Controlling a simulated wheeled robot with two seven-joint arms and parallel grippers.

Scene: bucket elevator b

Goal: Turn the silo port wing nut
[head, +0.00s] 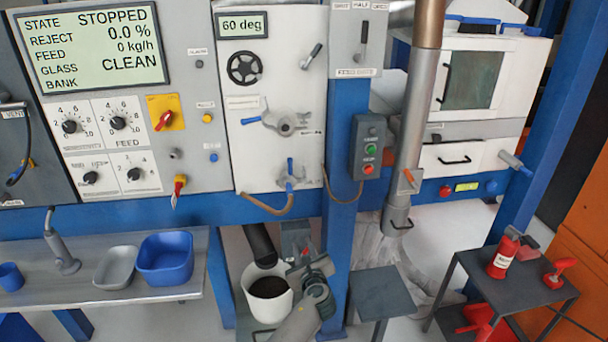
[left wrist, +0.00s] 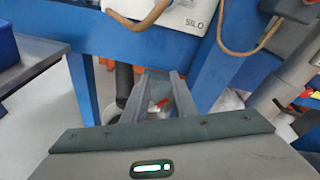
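The white silo panel (head: 275,90) carries a grey metal port fitting (head: 287,122) with a blue handle (head: 251,120) on its left. Below it is a valve with a blue lever (head: 290,167) and a tan hose. I cannot tell which part is the wing nut. The panel's lower edge, marked SILO, shows in the left wrist view (left wrist: 188,14). My left gripper (head: 299,258) is low, under the panel and right of a white bucket, well apart from the port. In the left wrist view its fingers (left wrist: 158,98) stand apart with nothing clearly held. My right gripper is not in view.
The white bucket (head: 267,295) with dark contents stands under a black pipe (head: 260,244). A blue post (head: 343,200) rises just right of my left gripper. A bench (head: 100,294) with trays is at left. A small grey table (head: 381,294) is at right.

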